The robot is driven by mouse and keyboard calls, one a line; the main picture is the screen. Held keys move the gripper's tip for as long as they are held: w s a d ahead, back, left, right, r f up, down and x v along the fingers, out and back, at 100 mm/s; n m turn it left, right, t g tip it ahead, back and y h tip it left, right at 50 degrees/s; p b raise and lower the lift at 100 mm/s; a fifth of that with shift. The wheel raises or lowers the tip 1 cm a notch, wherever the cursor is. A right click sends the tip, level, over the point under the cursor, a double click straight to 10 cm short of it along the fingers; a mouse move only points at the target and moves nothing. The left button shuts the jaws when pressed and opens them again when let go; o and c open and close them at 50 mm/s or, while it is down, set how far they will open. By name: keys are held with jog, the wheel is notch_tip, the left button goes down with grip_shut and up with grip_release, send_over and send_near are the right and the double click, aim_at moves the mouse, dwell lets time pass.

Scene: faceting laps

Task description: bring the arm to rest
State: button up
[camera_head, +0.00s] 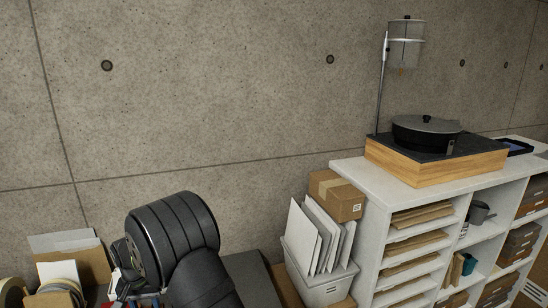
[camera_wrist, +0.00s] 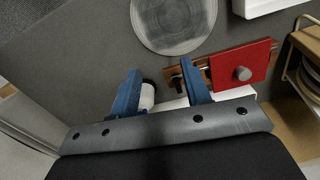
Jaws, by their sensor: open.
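My gripper (camera_wrist: 160,78) shows in the wrist view with its two blue fingers spread apart, and it is open. A small white cylinder with a dark end (camera_wrist: 147,97) shows beside the left finger, between the fingers; I cannot tell its depth or whether it touches. Past the fingertips a round grey disc (camera_wrist: 173,20) lies on a dark grey surface (camera_wrist: 90,45). In the head view my dark arm fills the lower left, and the fingers cannot be made out there.
A red plate with a grey knob (camera_wrist: 242,73) sits close by the right finger. A rack (camera_wrist: 308,75) stands at the right edge. White shelves (camera_head: 375,225) carry a wooden-based machine (camera_head: 425,162). A file bin (camera_head: 324,287) and cardboard box (camera_head: 337,199) stand beside them.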

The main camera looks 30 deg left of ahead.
jog(key=w+d+f+m, duration=0.1)
jog(key=w+d+m, duration=0.1)
jog(key=w+d, duration=0.6)
jog(key=w+d+f+m, duration=0.2)
jog(key=w+d, duration=0.5)
jog(key=d, duration=0.3)
jog(key=w+d+f+m, duration=0.2)
jog(key=w+d, duration=0.6)
jog(key=d, duration=0.1)
jog(key=shift+w+d+f, duration=0.15)
jog(key=shift+w+f, duration=0.05)
jog(key=shift+w, duration=0.15)
jog(key=w+d+f+m, duration=0.1)
jog(key=w+d, duration=0.3)
jog(key=d, duration=0.8)
jog(key=shift+f+m, duration=0.15)
jog(key=shift+m, duration=0.25)
jog(key=shift+d, duration=0.1)
